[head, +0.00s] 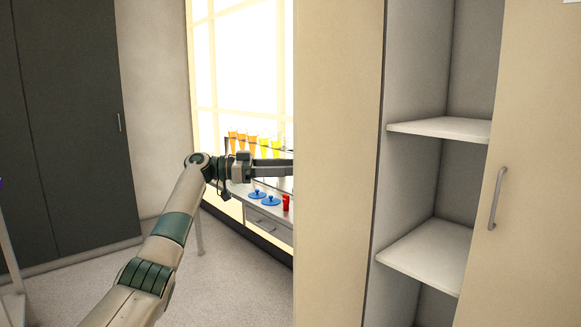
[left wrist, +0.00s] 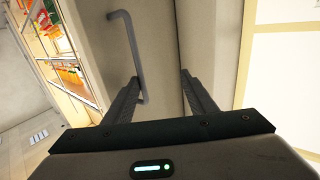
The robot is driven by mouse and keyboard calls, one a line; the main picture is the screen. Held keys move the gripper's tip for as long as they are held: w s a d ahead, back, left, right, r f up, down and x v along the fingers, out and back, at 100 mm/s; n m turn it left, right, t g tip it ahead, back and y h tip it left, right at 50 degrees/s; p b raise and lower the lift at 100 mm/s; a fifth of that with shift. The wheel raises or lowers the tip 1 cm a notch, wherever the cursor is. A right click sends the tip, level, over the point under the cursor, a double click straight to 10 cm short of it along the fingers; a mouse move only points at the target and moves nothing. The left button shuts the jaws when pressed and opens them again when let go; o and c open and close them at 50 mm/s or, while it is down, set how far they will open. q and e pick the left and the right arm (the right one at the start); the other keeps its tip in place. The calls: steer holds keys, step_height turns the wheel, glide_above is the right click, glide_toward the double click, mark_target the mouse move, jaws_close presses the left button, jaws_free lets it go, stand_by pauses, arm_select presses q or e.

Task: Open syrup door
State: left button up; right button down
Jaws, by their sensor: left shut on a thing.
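The syrup door (head: 338,160) is a tall beige panel standing swung open at the left of the cabinet. Empty shelves show to its right. My left gripper (head: 284,168) reaches the door's left edge from the left, and its fingertips are partly hidden there. In the left wrist view my left gripper (left wrist: 160,80) has one finger on each side of the door's edge (left wrist: 164,62) and is shut on it. The door's grey bar handle (left wrist: 126,32) is beside the left finger. My right gripper is not in view.
White cabinet shelves (head: 440,128) stand beside a second beige door (head: 535,170) with a grey handle (head: 497,198). Behind, a counter holds orange and yellow glasses (head: 241,142), blue items (head: 270,200) and a red cup (head: 286,203). A dark cabinet (head: 70,110) stands at far left. Floor between is clear.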

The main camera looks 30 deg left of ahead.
arm_select(q)
steer(key=shift+a+f, duration=0.1)
steer(key=shift+a, duration=0.4)
steer(key=shift+c, duration=0.3)
steer(key=shift+s+a, duration=0.2)
steer(key=shift+a, duration=0.1)
steer(key=v, duration=0.6)
steer(key=shift+w+a+f+b, duration=0.15)
steer(key=shift+w+f+b, duration=0.15)
steer(key=shift+b, duration=0.1)
steer(key=shift+c, duration=0.8)
steer(key=s+v, duration=0.1)
steer(key=v, duration=0.9)
steer(key=shift+d+r+b, duration=0.3)
steer(key=shift+d+r, duration=0.05)
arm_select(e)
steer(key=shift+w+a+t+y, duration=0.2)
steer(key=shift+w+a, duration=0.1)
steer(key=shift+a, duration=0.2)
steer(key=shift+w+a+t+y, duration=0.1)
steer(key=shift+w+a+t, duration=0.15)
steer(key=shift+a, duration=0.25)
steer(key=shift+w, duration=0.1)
